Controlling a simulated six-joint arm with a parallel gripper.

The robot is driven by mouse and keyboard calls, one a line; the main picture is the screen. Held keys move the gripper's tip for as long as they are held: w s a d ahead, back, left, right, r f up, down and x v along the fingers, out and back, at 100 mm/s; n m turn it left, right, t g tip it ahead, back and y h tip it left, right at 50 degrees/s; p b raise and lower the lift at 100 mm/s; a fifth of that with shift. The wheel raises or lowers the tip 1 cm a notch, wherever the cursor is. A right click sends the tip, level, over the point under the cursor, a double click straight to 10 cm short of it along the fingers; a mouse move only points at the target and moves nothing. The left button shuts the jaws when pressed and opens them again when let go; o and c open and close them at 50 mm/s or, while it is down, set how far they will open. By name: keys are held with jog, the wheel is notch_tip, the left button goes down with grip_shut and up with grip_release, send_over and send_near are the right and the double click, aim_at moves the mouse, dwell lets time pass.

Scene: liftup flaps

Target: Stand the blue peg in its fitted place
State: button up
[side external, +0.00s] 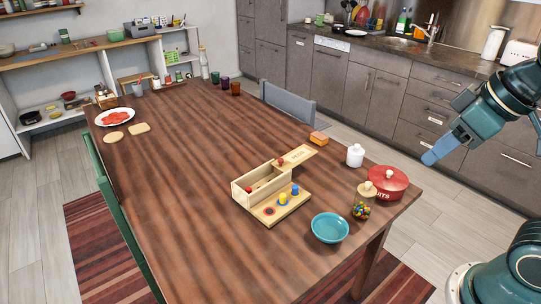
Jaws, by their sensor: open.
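The blue peg (295,189) stands at the far right end of a light wooden board (290,208) at the front of a wooden box. A yellow peg (283,199) stands beside it on the board. A round red spot (268,211) marks the board's left end. The fit of each peg in the board is too small to tell. My gripper (431,157) is open and empty, high at the right, well away from the pegs.
The open wooden box (240,198) has compartments with a red piece inside; its lid (299,155) lies out behind. A teal bowl (330,228), candy jar (361,210), red pot (388,183) and white jar (355,155) stand to the right.

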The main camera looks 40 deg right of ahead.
jog(key=w+d+f+n+g+y, duration=0.1)
jog(key=w+n, duration=0.3)
jog(key=w, duration=0.6)
jog(key=w+d+f+n+g+y, duration=0.1)
jog(key=w+f+n, duration=0.15)
jog(key=w, duration=0.75)
jog(key=w+d+f+n+g+y, duration=0.1)
jog(key=w+d+f+n, duration=0.2)
jog(key=w+f, duration=0.4)
jog(key=w+d+f+n+g+y, duration=0.1)
jog(key=w+d+f+n, duration=0.2)
jog(key=w+f, duration=0.4)
notch_tip(320, 180, down, 4)
jog(key=shift+r+n, duration=0.15)
jog(key=shift+n, duration=0.7)
jog(key=shift+w, duration=0.1)
send_over(297, 186)
jog(key=d, duration=0.2)
jog(key=shift+s+d+f, duration=0.1)
jog(key=shift+s+f, duration=0.05)
jog(key=shift+f, duration=1.85)
jog(key=shift+s+d+f, duration=0.1)
jog(key=shift+f, duration=1.85)
